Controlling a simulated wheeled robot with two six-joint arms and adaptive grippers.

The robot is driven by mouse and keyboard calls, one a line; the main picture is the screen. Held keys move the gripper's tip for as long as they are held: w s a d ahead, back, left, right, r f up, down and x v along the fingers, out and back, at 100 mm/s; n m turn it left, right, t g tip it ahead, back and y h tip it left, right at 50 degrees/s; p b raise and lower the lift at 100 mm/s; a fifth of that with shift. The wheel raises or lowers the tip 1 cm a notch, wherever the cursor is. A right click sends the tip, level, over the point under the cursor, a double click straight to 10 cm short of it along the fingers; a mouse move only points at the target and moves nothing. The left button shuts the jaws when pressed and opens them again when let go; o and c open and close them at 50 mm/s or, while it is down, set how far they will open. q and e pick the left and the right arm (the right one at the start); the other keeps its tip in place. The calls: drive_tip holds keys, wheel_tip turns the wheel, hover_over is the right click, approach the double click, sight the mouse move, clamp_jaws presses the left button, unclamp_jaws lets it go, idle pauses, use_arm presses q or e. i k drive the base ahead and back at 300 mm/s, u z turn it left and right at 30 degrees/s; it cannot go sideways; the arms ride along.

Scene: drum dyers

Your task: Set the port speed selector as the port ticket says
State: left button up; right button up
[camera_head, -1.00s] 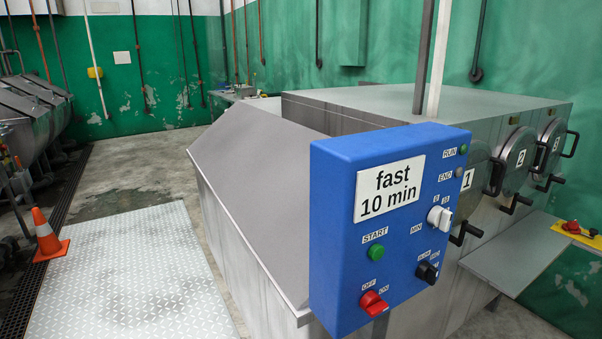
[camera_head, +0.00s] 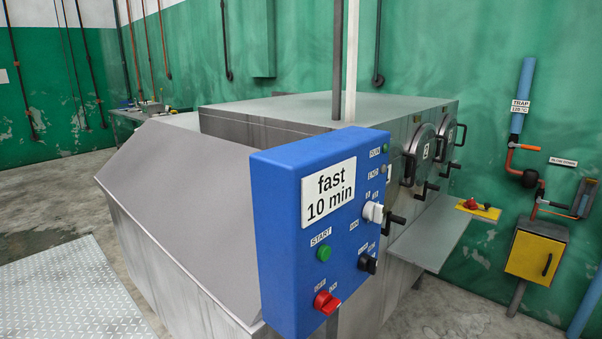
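The port ticket (camera_head: 328,193) is a white card on the blue control box (camera_head: 278,225) and reads "fast 10 min". On the box's right part are a white knob (camera_head: 372,212) and, below it, a black selector knob (camera_head: 367,263) with small labels that I cannot read. A green START button (camera_head: 323,253) and a red OFF/ON switch (camera_head: 326,303) sit at the lower left. RUN (camera_head: 385,149) and END (camera_head: 382,169) lamps are at the top right. Neither of my grippers is in view.
A large grey metal dyeing machine (camera_head: 190,195) stands behind the box, with round numbered doors (camera_head: 422,155) and a shelf (camera_head: 430,232). A yellow cabinet (camera_head: 537,252) and pipes are on the green wall at right. Open floor (camera_head: 470,305) shows at the lower right.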

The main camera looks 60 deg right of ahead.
sight(366, 262)
drive_tip(key=i, duration=1.1)
drive_tip(key=z, duration=3.5)
drive_tip(key=i, duration=0.5)
drive_tip(key=u, duration=0.6)
drive_tip(key=k, duration=0.45)
